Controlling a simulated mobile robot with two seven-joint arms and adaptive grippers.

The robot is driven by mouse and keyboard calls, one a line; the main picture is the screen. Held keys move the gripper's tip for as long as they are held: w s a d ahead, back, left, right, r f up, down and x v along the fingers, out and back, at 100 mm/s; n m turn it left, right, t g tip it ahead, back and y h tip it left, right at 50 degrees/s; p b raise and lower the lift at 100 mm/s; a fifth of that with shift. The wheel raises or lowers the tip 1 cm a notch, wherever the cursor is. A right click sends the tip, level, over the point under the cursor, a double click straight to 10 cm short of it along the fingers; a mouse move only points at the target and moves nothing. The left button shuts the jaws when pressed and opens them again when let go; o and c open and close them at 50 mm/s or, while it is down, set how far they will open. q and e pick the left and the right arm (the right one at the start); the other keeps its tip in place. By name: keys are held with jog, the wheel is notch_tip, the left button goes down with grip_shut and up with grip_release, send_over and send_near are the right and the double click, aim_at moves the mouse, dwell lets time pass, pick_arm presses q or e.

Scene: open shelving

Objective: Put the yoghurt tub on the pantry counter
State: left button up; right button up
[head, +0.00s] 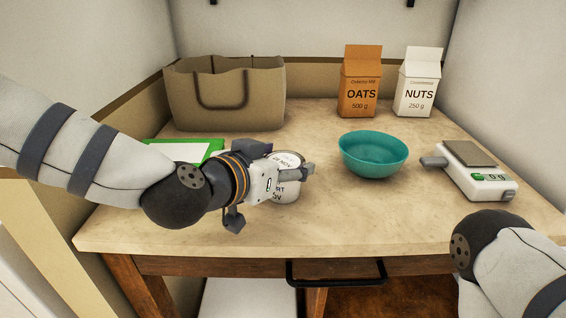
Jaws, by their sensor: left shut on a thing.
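The yoghurt tub (285,192) is white with dark print, part of which reads "RT", and a pale lid marked with a date. It is upright over the middle of the pantry counter (335,222), and I cannot tell whether its base touches the top. My left gripper (284,187) is shut on the tub from the left and hides part of its side. My right arm shows at the lower right, but its gripper is out of view.
A teal bowl (373,156) stands right of the tub, with a kitchen scale (468,172) farther right. A brown bag (224,95), an oats carton (360,82) and a nuts carton (418,83) stand at the back. A green-edged item (213,147) lies behind my left arm. The front middle is clear.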

pick_arm(q)
jog(key=o, duration=1.3)
jog(key=shift+c, duration=0.2)
jog(key=shift+r, duration=0.25)
jog(key=p+v, duration=0.2)
jog(key=v, duration=1)
pick_arm(e)
jog(key=w+r+t, duration=0.1)
jog(key=w+r, duration=0.1)
jog(key=shift+w+r, duration=0.35)
jog(key=shift+r, duration=0.05)
pick_arm(q)
jog(key=shift+s+f, duration=0.1)
jog(key=shift+f, duration=0.05)
